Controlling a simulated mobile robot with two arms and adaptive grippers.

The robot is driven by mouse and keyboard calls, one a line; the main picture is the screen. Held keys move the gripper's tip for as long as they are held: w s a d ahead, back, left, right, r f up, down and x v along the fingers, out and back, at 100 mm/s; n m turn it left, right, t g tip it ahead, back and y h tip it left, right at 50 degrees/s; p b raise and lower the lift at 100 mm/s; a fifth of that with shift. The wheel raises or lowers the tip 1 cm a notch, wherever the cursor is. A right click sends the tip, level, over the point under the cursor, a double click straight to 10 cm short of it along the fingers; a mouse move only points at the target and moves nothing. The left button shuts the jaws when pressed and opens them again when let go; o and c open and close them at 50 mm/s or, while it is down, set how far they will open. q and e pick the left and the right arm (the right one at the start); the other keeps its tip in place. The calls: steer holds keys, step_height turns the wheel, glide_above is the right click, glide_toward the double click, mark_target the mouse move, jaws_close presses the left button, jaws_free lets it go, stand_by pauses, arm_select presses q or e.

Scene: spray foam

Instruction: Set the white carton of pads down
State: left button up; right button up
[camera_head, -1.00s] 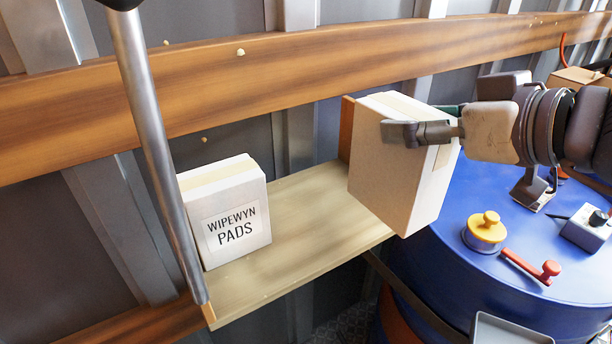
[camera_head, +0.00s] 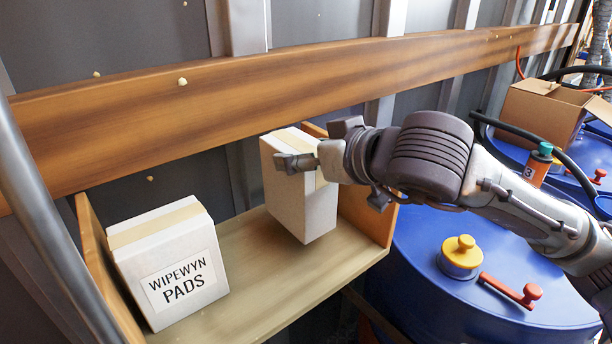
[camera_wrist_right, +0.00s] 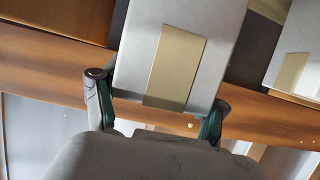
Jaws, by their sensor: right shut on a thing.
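The white carton (camera_head: 298,196) is upright at the right end of the wooden shelf (camera_head: 268,262). My right gripper (camera_head: 305,163) is shut on its upper part. In the right wrist view the gripper's fingers (camera_wrist_right: 158,103) sit on both sides of the carton (camera_wrist_right: 215,45), which has a tan tape strip. I cannot tell whether its base touches the shelf. The held carton shows no label in the head view. A second white carton (camera_head: 175,262), labelled WIPEWYN PADS, stands at the shelf's left end. My left gripper is not in view.
Bare shelf lies between the two cartons. The shelf has upright wooden ends, and a wooden rail (camera_head: 300,85) runs along the wall above. Right of it stands a blue drum (camera_head: 430,300) with a yellow cap (camera_head: 461,254) and red handle (camera_head: 512,290). An open cardboard box (camera_head: 540,115) is farther back.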

mark_target(305, 203)
step_height(305, 203, down, 4)
steer(key=shift+d+b, duration=0.1)
steer(key=shift+b, duration=0.45)
steer(key=o, duration=1.9)
steer(key=shift+c, duration=0.2)
steer(key=shift+r, duration=0.15)
